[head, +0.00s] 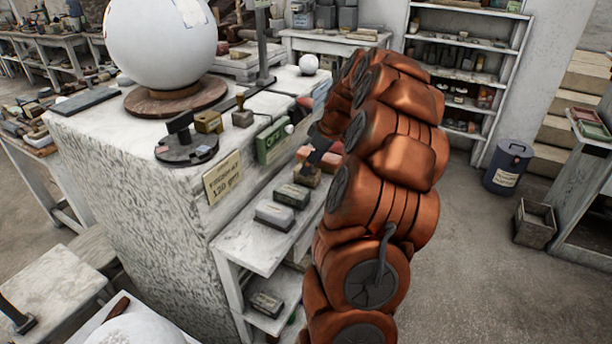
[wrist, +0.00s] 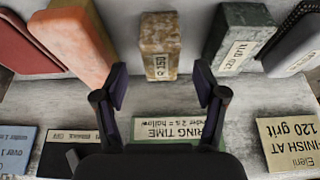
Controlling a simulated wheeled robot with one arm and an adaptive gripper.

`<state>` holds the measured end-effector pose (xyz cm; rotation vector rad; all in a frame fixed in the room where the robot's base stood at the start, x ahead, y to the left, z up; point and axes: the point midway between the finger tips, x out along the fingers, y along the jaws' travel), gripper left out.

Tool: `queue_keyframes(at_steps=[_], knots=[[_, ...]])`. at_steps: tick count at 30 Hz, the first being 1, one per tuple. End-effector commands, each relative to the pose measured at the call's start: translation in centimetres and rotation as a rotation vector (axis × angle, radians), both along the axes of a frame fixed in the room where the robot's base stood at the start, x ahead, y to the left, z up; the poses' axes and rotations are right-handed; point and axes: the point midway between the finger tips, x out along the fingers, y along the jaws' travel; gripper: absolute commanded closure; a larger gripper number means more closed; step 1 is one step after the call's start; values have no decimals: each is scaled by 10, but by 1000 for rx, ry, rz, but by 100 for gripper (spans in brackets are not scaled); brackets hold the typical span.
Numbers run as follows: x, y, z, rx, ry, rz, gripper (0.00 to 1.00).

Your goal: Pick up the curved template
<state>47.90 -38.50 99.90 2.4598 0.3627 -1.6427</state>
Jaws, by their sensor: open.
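I cannot make out a curved template for certain in either view. My gripper (wrist: 160,88) is open and empty in the wrist view, its two dark fingers spread apart. A speckled brown block marked 150 (wrist: 160,45) lies beyond the gap between the fingertips. In the head view my gripper (head: 320,152) is a small dark shape by the side shelf, partly hidden by my orange arm.
A large white sphere (head: 162,40) rests on a round wooden base (head: 176,98) on the stone block. An orange block (wrist: 75,42) and a grey-green block (wrist: 238,38) flank the brown one. A yellow card (wrist: 290,145) is at lower right.

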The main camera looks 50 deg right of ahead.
Motion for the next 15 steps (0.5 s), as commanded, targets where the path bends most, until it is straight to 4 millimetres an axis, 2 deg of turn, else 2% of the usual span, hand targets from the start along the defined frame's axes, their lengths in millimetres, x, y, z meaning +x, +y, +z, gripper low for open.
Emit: queue_keyframes(at_steps=[5, 9, 15], knots=[[0, 3, -19, 3, 4, 1, 29], [7, 4, -36, 1, 2, 1, 29], [9, 5, -43, 0, 1, 1, 29]])
